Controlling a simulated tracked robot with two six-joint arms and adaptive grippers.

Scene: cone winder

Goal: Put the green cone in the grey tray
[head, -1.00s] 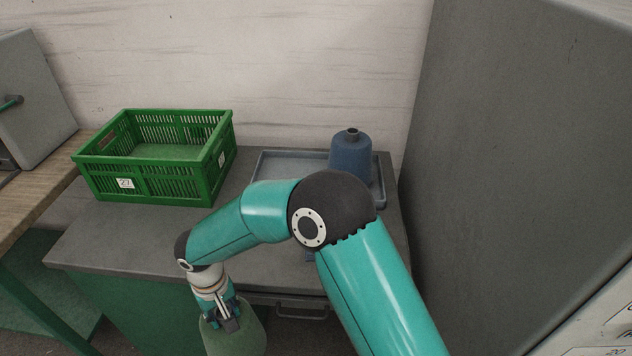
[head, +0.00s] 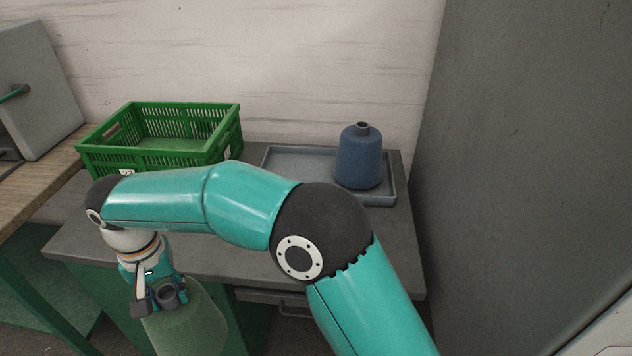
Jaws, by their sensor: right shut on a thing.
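The green cone (head: 190,328) hangs upright in front of the cabinet at the lower left of the head view. My right gripper (head: 158,300) is shut on its top; the cone's lower end is cut off by the picture edge. The grey tray (head: 290,158) lies on the grey cabinet top at the back right. A blue cone (head: 360,158) stands upright in the tray's right part. The tray's left part looks empty, and its front is partly hidden behind my right arm. My left gripper is not in view.
A green crate (head: 160,140) stands on the grey cabinet top (head: 80,228) left of the tray. A wooden bench (head: 45,190) is at the far left. A tall grey panel (head: 520,150) rises close to the tray's right.

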